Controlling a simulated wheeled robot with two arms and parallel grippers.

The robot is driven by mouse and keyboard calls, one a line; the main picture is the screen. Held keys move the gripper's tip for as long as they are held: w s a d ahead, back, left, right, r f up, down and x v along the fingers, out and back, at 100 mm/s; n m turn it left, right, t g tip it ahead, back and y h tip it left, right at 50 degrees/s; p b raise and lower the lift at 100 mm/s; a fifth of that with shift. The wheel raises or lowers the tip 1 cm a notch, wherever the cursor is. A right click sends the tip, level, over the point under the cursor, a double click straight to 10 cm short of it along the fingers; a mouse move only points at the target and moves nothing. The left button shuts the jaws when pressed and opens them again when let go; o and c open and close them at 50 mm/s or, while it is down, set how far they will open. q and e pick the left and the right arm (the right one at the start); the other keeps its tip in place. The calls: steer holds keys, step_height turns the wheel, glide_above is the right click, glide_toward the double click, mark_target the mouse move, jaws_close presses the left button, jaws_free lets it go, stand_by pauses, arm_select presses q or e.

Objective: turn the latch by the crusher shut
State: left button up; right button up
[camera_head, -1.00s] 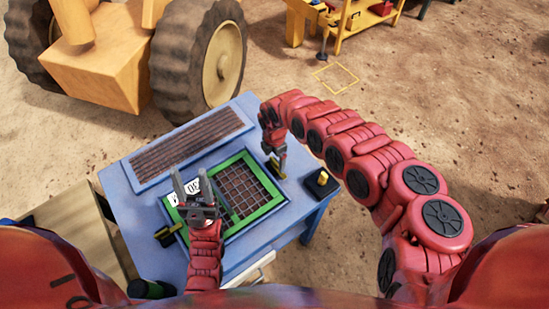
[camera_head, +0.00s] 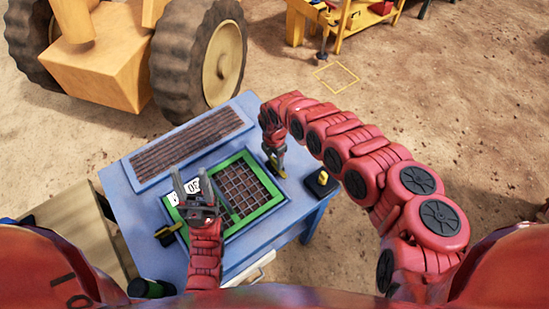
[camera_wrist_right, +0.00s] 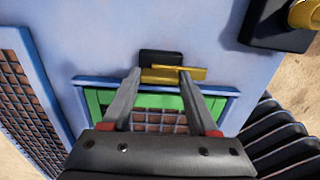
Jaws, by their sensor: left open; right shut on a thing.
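The latch (camera_wrist_right: 160,74) is a yellow handle on a small black base, on the blue table beside the green-edged grate frame (camera_wrist_right: 88,99). In the right wrist view its bar lies roughly parallel to the frame's near edge. My right gripper (camera_head: 277,172) reaches down onto it at the grate's right side. Its fingers are shut on the yellow handle, one on each side, and partly cover it. My left gripper (camera_head: 191,187) is open and empty, above the grate's left side, by a white card with dark marks (camera_head: 175,199).
A black box with a yellow knob (camera_head: 322,181) stands right of the latch. Another yellow-and-black latch (camera_head: 167,234) is at the grate's left. A brown grid panel (camera_head: 187,143) lies on the table's far side. A large-wheeled yellow vehicle (camera_head: 108,68) stands behind.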

steer(key=m+b, duration=0.1)
steer(key=m, duration=0.2)
steer(key=shift+w+m, duration=0.1)
steer(key=shift+m, duration=0.3)
steer(key=m+b, duration=0.1)
steer(key=m, duration=0.9)
steer(key=shift+b, duration=0.4)
steer(key=shift+m, duration=0.7)
steer(key=shift+m+b, duration=0.65)
steer(key=shift+m, duration=0.75)
steer(key=o, duration=1.4)
